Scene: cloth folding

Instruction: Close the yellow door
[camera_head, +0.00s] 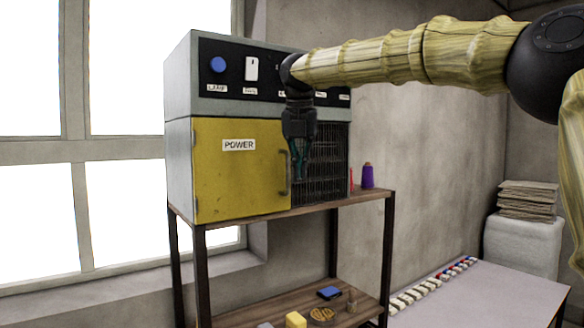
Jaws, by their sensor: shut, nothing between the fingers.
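The yellow door (235,180) is on the left front of a grey cabinet (178,95) and has a "POWER" label. It looks flush with the cabinet front, though a small gap cannot be ruled out. Its dark handle (285,172) is at its right edge. My gripper (299,176) points down just right of the handle, in front of the dark grille. It is shut with nothing held. I cannot tell whether it touches the handle.
The cabinet's upper panel has a blue knob (217,64) and a white switch (251,68). A wooden shelf stand (270,218) carries the cabinet. A purple spool (367,176) stands right of the grille. A table (480,295) is at the lower right. My arm spans the upper right.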

